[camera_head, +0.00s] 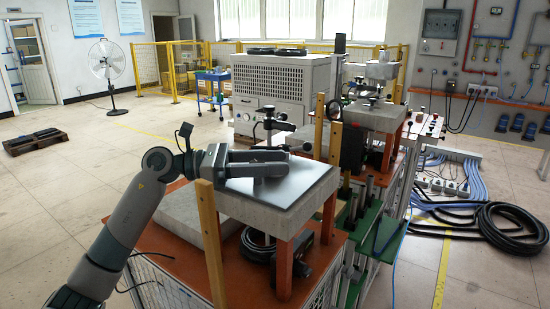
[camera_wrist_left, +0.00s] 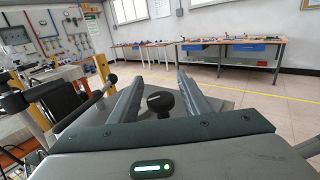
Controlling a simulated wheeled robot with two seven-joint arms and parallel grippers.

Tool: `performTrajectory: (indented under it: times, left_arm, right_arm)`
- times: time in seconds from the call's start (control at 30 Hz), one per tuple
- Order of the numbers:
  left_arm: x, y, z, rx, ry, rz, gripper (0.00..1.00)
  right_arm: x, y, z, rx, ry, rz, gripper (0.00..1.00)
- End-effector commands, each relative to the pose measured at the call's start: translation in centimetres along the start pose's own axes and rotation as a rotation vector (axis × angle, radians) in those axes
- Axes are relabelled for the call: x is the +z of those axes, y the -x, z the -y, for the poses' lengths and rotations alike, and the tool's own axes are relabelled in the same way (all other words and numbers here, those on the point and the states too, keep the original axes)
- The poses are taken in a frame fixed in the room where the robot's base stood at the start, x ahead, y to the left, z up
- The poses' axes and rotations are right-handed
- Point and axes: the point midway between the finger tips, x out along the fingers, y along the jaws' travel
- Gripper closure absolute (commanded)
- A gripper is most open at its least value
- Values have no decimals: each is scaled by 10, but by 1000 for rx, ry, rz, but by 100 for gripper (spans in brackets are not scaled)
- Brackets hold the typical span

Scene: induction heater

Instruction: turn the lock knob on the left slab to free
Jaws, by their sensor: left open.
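The left slab (camera_head: 310,187) is a grey plate on orange legs in the front middle of the head view. My left gripper (camera_head: 277,162) lies low over it, with its fingers pointing right. In the left wrist view the gripper (camera_wrist_left: 160,82) is open, and a black round knob (camera_wrist_left: 161,102) shows between its two fingers, with a gap visible on both sides. The slab surface (camera_wrist_left: 225,104) shows around it. In the head view the gripper seems to hide this knob. My right gripper is in neither view.
A black-handled clamp post (camera_head: 269,122) stands just behind the gripper. Wooden uprights (camera_head: 210,240) flank the slab. A second slab (camera_head: 375,117) stands behind to the right. A coiled black hose (camera_head: 512,228) lies on the floor at right.

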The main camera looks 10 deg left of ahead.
Motion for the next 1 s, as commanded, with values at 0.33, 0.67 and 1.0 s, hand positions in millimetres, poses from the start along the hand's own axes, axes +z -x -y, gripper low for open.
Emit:
performTrajectory:
  times: [0.33,0.67,1.0]
  left_arm:
    - [0,-7,0,0,0,1,57]
    - [0,-7,0,1,0,1,96]
    - [1,-6,-1,31,-1,0,96]
  right_arm:
    - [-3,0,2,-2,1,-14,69]
    - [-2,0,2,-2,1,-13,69]
    - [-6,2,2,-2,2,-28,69]
